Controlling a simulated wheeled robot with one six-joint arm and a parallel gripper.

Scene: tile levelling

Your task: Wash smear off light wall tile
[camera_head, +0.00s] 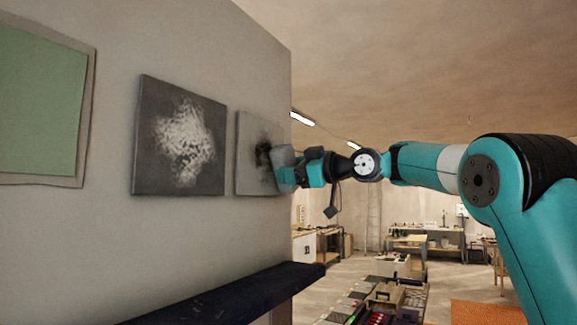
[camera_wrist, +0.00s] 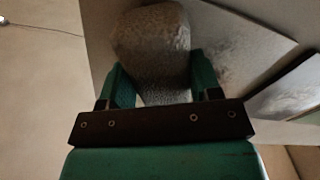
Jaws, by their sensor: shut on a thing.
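The light wall tile (camera_head: 246,146) hangs on the grey wall, with a dark smear (camera_head: 262,150) near its middle. My gripper (camera_head: 290,172) is at the tile's right side. In the wrist view my gripper (camera_wrist: 160,88) is shut on a grey, rough-surfaced sponge-like block (camera_wrist: 152,40). The block also shows in the head view (camera_head: 283,156), at the tile's right part, partly covering it. Whether it touches the tile is unclear. In the wrist view the light tile (camera_wrist: 235,45) lies behind and right of the block.
A dark tile (camera_head: 180,138) with a whitish smear hangs left of the light one. A green framed panel (camera_head: 40,105) is at far left. A dark ledge (camera_head: 235,298) juts out below the tiles. Workbenches (camera_head: 425,238) stand in the back.

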